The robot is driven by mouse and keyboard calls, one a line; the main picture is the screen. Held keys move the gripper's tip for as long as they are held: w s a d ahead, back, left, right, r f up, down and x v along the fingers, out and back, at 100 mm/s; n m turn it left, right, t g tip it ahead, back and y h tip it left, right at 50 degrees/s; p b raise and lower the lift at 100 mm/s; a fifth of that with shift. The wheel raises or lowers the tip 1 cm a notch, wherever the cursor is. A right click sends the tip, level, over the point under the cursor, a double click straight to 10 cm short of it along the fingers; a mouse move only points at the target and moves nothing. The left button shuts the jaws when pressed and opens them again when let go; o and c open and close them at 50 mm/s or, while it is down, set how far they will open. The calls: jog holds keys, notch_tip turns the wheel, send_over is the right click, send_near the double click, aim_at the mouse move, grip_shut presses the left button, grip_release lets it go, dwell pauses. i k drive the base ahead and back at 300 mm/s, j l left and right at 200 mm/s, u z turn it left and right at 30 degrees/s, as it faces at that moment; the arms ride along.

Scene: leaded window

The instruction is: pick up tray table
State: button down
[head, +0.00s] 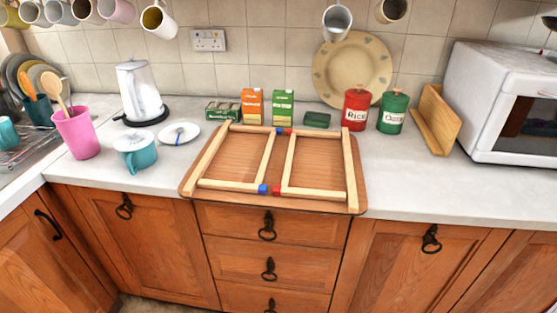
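The tray table (239,160) is a brown wooden board with rounded corners. It lies flat on the light countertop, and its front edge reaches the counter's front edge above the drawers. Pale wooden bars on it form two frame shapes side by side, with small blue and red end pieces near the middle. My gripper is not in the head view, and nothing is seen touching the tray table.
Small boxes (252,105), a red canister (355,109) and a green canister (393,111) stand close behind the tray. A teal lidded pot (137,153) is left. A microwave (500,100) stands right. Mugs (159,20) hang above. Counter right of the tray is clear.

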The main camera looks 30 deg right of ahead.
aim_at(328, 165)
jog(key=l+z, duration=0.45)
jog(key=l, duration=0.85)
